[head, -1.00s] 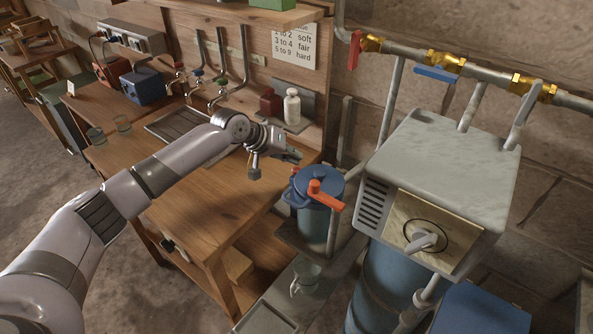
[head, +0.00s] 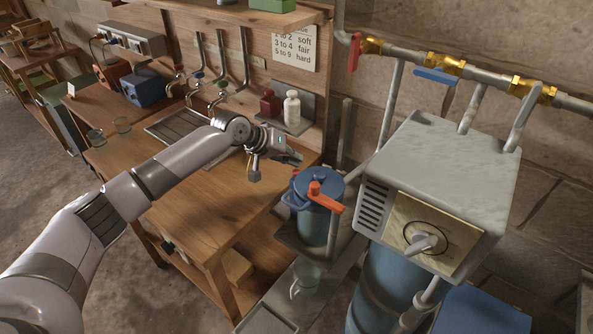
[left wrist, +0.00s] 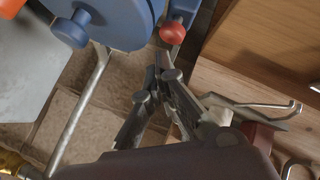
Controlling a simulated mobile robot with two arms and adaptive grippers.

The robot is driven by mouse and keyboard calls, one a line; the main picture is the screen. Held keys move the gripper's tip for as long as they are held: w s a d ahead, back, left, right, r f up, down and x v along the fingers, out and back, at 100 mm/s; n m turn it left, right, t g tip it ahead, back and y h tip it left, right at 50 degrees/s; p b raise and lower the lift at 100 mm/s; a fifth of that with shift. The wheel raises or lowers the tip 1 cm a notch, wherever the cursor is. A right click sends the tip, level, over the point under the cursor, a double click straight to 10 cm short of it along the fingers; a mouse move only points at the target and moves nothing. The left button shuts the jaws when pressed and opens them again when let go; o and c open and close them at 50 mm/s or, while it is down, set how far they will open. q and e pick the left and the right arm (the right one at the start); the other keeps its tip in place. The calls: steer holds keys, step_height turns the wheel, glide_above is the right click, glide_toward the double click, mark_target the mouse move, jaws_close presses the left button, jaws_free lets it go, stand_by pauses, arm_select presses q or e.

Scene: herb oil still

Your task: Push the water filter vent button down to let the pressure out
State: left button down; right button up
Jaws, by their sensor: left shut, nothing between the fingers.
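The water filter (head: 318,205) is a blue canister with a blue lid and an orange lever (head: 325,195), standing right of the wooden bench. A small red vent button (head: 295,171) sits on its left far side. In the left wrist view the round red button (left wrist: 172,32) is on a blue bracket beside the lid (left wrist: 118,22). My left gripper (head: 298,160) is just above and beside the button in the head view. In the left wrist view its closed, empty fingertips (left wrist: 163,66) point toward the button, with a small apparent gap. My right gripper is out of view.
A grey box with a dial (head: 440,170) stands to the right of the filter. Pipes with brass valves (head: 440,66) run along the wall. White and red bottles (head: 291,108) stand behind my left gripper. The bench front (head: 225,215) is clear.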

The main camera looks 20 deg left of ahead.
mark_target(294, 169)
arm_select(q)
steer(key=shift+f, duration=0.1)
steer(key=shift+f, duration=0.35)
steer(key=shift+f, duration=0.55)
stand_by(0.8)
steer(key=shift+r, duration=0.1)
steer(key=shift+r+p, duration=0.9)
steer(key=shift+p, duration=0.1)
step_height(294, 169, up, 5)
steer(key=p, duration=0.5)
